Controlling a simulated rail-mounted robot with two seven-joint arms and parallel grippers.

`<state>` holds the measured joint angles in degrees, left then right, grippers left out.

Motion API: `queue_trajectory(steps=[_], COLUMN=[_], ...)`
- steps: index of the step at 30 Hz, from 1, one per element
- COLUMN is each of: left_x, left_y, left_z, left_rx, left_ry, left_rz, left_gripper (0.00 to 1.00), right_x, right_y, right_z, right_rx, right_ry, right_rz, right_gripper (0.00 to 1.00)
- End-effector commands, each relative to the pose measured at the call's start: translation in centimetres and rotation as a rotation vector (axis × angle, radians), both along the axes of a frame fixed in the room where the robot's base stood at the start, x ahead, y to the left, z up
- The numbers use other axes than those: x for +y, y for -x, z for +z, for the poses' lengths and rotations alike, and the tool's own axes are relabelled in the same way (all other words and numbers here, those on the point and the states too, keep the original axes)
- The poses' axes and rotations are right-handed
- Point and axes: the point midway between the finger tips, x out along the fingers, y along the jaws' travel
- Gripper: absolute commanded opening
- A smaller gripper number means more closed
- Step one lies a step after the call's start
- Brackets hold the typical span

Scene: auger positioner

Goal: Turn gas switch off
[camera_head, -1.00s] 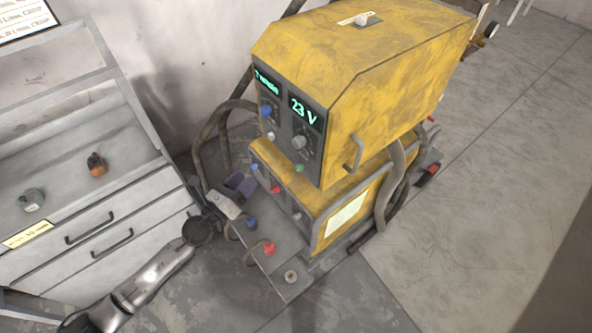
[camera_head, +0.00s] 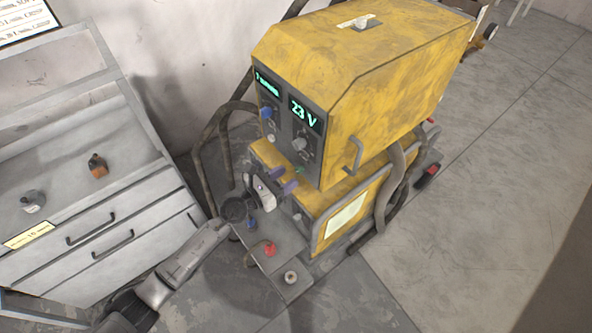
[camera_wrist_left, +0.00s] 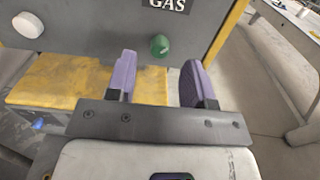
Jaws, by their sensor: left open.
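The gas switch is a green knob (camera_wrist_left: 159,45) on a grey panel, below a GAS label (camera_wrist_left: 170,4) in the left wrist view. In the head view the green knob (camera_head: 299,169) is small, at the bottom of the upper unit's front panel. My left gripper (camera_head: 284,179) has purple fingers and is just in front of the knob. In the left wrist view the left gripper (camera_wrist_left: 160,78) is open and empty, with the knob beyond the gap between its fingers, apart from them. My right gripper is not in view.
The yellow welding machine (camera_head: 385,80) has a white knob (camera_wrist_left: 28,25) left of the green one. A yellow ledge (camera_wrist_left: 60,80) lies below the panel. Hoses (camera_head: 215,150) hang at its left. A grey drawer cabinet (camera_head: 90,200) stands left. Floor at right is clear.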

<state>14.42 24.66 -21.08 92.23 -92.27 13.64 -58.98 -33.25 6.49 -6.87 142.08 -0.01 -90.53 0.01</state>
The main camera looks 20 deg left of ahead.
Motion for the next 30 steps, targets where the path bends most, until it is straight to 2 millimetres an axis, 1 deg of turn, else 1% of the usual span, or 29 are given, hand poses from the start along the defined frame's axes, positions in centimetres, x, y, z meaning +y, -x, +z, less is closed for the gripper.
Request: queue_trajectory(steps=[1, 3, 9, 15, 23, 30], left_x=[-0.5, -1.0, -1.9, -2.2, -2.2, -2.2], left_y=[-0.8, -1.5, -3.0, -3.5, -3.5, -3.5], left_z=[0.0, 0.0, 0.0, 0.0, 0.0, 0.0], left_rx=[-0.002, -0.002, -0.001, -0.001, 0.000, 0.000], left_ry=[0.002, 0.001, 0.001, 0.001, 0.000, 0.000], left_rz=[0.000, 0.000, 0.001, 0.000, 0.000, 0.000], left_gripper=[0.48, 0.48, 0.48, 0.48, 0.48, 0.25], right_x=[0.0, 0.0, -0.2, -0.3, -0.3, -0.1], right_y=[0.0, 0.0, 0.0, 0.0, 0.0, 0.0], right_z=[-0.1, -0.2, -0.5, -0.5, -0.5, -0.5], right_rx=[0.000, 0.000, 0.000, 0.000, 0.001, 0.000], right_ry=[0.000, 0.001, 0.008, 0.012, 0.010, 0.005], right_rz=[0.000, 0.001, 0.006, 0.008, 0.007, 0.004], right_gripper=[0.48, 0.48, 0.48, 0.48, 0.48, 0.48])
